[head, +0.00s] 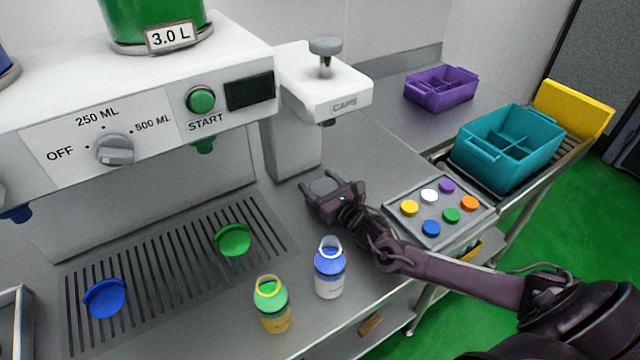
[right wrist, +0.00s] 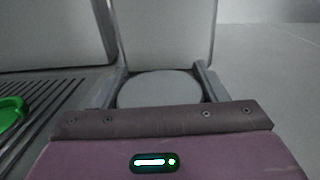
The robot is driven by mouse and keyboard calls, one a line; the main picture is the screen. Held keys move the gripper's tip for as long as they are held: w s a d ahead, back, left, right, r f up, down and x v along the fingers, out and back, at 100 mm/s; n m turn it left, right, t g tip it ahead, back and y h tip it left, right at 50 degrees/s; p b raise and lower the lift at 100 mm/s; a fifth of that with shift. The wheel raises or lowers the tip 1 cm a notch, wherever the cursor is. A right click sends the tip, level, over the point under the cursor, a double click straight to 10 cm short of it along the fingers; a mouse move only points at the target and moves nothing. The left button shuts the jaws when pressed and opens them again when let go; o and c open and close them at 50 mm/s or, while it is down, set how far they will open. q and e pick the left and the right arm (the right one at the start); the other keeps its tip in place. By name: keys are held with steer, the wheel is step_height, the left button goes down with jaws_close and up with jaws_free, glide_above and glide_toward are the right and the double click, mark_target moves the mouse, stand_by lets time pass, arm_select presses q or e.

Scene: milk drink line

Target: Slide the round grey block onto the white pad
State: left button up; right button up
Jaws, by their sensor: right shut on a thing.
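The round grey block (head: 322,187) is a low disc on the steel counter, just in front of the capping machine's column. My right gripper (head: 318,180) is shut on it, one finger at each side. In the right wrist view the block (right wrist: 160,89) sits between the two fingers, with the grey column right behind it. I cannot make out a white pad in either view. My left gripper is not in view.
The capper (head: 322,85) overhangs behind the block. A cap tray (head: 486,209) lies right, before a teal crate (head: 510,170). A slotted grate (head: 180,265) lies left.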

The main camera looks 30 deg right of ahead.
steer(key=o, duration=1.2)
steer(key=shift+s+r+p, duration=0.1)
steer(key=shift+s+p, duration=0.2)
steer(key=shift+s, duration=0.05)
steer(key=s+p, duration=0.1)
steer(key=s, duration=0.1)
steer(key=s+p, duration=0.1)
steer(key=s, duration=0.1)
steer(key=s+d+p, duration=0.1)
steer(key=s, duration=0.1)
steer(key=shift+s+r+p, duration=0.1)
steer(key=shift+s+p, duration=0.1)
steer(key=shift+p, duration=0.15)
steer(key=shift+s+d+p, duration=0.15)
steer(key=shift+s+p, duration=0.35)
steer(key=shift+s, duration=0.5)
steer(key=shift+s+d+p, duration=0.2)
steer(key=shift+s+p, duration=0.35)
steer(key=shift+s, duration=0.4)
steer(key=shift+s+d+p, duration=0.15)
steer(key=shift+s+p, duration=0.35)
steer(key=shift+s, duration=0.5)
steer(key=shift+s+d+p, duration=0.15)
steer(key=shift+s+p, duration=0.2)
steer(key=shift+s, duration=0.5)
